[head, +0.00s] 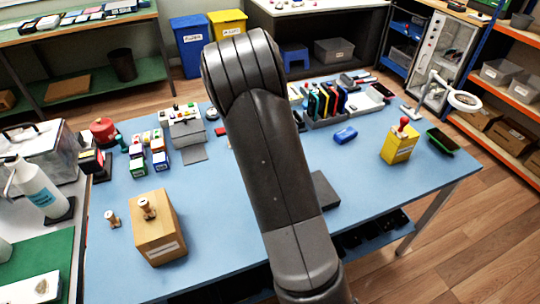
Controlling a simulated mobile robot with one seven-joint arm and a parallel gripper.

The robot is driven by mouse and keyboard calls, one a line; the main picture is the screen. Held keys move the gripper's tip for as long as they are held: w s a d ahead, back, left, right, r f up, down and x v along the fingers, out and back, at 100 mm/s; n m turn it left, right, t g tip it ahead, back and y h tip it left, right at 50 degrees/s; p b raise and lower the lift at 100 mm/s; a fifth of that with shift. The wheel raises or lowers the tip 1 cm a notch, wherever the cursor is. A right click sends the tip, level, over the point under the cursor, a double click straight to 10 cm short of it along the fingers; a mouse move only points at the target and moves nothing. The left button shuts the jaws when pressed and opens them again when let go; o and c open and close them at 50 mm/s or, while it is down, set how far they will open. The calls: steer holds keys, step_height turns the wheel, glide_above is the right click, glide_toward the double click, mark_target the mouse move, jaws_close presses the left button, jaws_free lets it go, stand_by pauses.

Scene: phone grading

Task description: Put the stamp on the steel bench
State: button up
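My gripper is out of view; only my dark arm shows, rising over the middle of the blue table (225,230). A small wooden-handled stamp-like piece (112,218) stands upright on the table at the left. A similar wooden knob or stamp (147,207) is on top of a wooden block (160,236) beside it. A red-handled piece, possibly a stamp (402,128), stands on a yellow box (397,150) at the right. I cannot tell which is the task's stamp. A grey surface, possibly the steel bench (62,234), is at the far left. My arm hides part of the table.
The grey surface carries a white bottle (42,190), a clear-sided box (40,150) and a green mat (35,270). Small boxes (150,150), a phone rack (325,105) and a lamp (462,100) stand on the blue table.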

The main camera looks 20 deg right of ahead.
steer(key=shift+d+f, duration=0.1)
steer(key=shift+f, duration=0.2)
steer(key=shift+c, duration=0.4)
jaws_close()
steer(key=shift+r, duration=0.1)
